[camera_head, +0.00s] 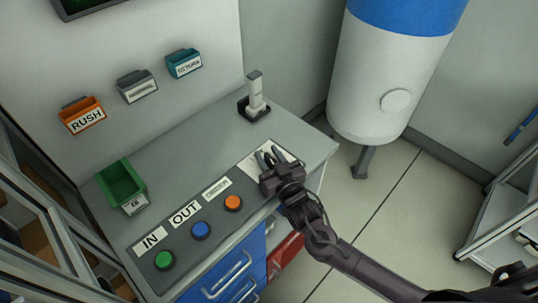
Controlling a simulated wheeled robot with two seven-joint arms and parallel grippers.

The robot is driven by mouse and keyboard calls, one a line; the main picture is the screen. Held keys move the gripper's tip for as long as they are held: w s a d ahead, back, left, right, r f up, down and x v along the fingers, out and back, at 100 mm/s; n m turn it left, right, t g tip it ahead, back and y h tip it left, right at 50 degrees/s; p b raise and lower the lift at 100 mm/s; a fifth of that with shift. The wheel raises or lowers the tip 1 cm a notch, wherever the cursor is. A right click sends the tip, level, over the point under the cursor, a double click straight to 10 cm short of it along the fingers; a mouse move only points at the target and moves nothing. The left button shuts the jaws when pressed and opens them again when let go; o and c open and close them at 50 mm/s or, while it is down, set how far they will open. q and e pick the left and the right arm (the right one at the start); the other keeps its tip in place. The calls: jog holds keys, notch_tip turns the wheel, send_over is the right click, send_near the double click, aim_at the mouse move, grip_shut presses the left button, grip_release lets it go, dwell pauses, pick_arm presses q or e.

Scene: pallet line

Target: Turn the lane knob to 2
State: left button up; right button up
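My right gripper (270,157) reaches in from the lower right over the right end of the grey control panel (215,187). Its two fingers point down at a pale plate (254,163) and show a little apart. The lane knob and its numbers cannot be made out; the gripper covers most of that plate. I cannot tell whether the fingers touch or hold the knob. My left gripper is not in view.
The panel also has green (165,260), blue (200,230) and orange (233,203) buttons. A green bin (121,182) and a white upright device (255,95) stand on the counter. A large white-and-blue tank (385,75) stands behind right.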

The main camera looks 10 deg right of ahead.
grip_shut()
jog(key=shift+n+y, duration=0.3)
jog(key=n+g+y, duration=0.1)
jog(key=y, duration=0.1)
jog(key=shift+n+y, duration=0.3)
jog(key=shift+n, duration=0.1)
jog(key=shift+w+f+n+g+y+b, duration=0.1)
jog(key=shift+n+g+y+b, duration=0.55)
jog(key=shift+y, duration=0.45)
jog(key=n+g+y+b, duration=0.2)
jog(key=n+g+y, duration=0.1)
jog(key=shift+a+y, duration=0.1)
jog(key=shift+y, duration=0.3)
jog(key=shift+n+g+y+b, duration=0.3)
jog(key=shift+n+g+y, duration=0.1)
jog(key=shift+n+g, duration=0.2)
